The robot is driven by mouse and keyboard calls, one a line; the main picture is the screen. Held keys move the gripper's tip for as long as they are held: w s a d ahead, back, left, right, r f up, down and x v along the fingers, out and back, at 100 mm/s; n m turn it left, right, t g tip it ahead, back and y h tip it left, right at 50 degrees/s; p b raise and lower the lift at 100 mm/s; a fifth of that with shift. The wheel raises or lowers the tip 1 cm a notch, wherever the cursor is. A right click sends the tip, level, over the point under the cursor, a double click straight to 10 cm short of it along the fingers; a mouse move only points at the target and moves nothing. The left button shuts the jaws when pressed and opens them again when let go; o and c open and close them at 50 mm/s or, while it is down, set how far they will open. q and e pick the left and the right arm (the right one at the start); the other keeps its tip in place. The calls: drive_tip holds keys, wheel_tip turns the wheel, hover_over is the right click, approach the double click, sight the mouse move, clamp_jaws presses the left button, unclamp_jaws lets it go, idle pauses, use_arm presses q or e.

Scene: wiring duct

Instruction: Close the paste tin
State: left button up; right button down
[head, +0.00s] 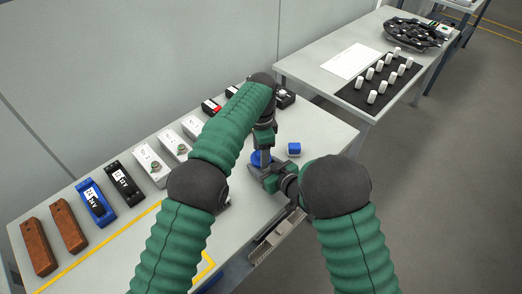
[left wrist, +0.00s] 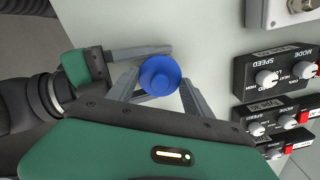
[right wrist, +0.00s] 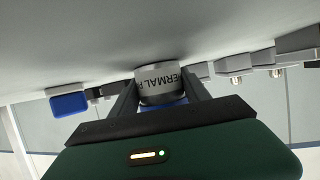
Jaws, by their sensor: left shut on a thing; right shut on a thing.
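The paste tin (right wrist: 160,84) shows in the right wrist view as a light grey cylinder with a dark printed label, and that view looks upside down. My right gripper (head: 268,168) is shut on its sides. The blue round lid (left wrist: 160,75) is seen from above in the left wrist view, between the fingers of my left gripper (head: 262,150), which is shut on it. Blue also shows right against the tin's label at the lid end. I cannot tell whether the lid is fully seated. In the head view the grippers mostly hide the tin.
A small blue box (head: 294,149) stands to the right of the grippers. Black speed-control boxes (left wrist: 270,75), grey switch boxes (head: 152,164) and brown blocks (head: 68,226) line the back of the table. A metal duct (head: 275,238) is at the front edge.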

use_arm(q)
drive_tip(key=shift+f, duration=0.35)
drive_tip(key=o, duration=1.5)
